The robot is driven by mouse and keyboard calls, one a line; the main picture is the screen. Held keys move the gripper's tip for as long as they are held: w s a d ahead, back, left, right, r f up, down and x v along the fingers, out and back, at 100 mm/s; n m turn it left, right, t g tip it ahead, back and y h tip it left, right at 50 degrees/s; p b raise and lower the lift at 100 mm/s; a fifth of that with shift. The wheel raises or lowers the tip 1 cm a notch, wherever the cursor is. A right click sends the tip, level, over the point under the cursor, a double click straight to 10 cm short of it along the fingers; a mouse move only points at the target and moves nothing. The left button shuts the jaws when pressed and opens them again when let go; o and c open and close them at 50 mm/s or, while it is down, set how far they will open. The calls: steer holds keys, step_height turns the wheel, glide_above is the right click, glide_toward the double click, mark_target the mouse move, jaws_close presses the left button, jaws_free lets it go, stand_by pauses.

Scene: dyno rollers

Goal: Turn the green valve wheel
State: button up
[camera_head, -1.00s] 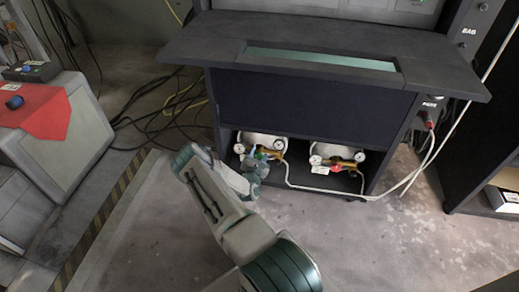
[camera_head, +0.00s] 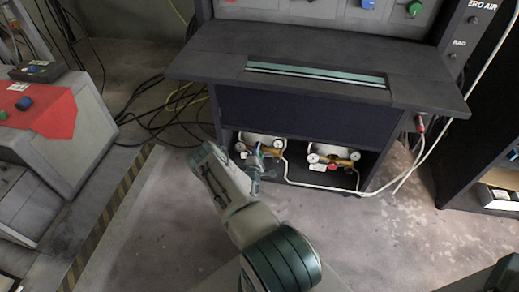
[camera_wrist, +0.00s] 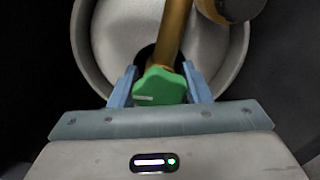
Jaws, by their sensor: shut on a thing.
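The green valve wheel (camera_wrist: 160,88) shows in the wrist view at the end of a brass stem, in front of a pale round cylinder (camera_wrist: 103,45). My gripper (camera_wrist: 160,92) has one blue finger on each side of the wheel and is shut on it. In the head view my gripper (camera_head: 258,162) is at the left cylinder (camera_head: 262,139) on the cabinet's low shelf. My arm hides part of that cylinder, and the wheel is hard to make out there.
A second cylinder (camera_head: 327,151) with gauges and a red valve wheel (camera_head: 333,168) lies to the right on the same shelf. A white hose (camera_head: 320,188) runs along the shelf front. The worktop (camera_head: 200,60) overhangs above. Dark cables (camera_head: 150,125) lie on the floor at left.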

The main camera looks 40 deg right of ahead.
steer(key=shift+a+m, duration=0.1)
steer(key=shift+m, duration=0.5)
steer(key=o, duration=0.9)
steer(key=shift+w+a, duration=0.1)
steer(key=shift+o, duration=0.2)
steer(key=shift+p, duration=0.35)
steer(key=p+v, duration=0.3)
steer(key=v, duration=1)
steer(key=shift+s+a+p, duration=0.15)
steer(key=shift+s+p, duration=0.15)
steer(key=shift+p, duration=0.1)
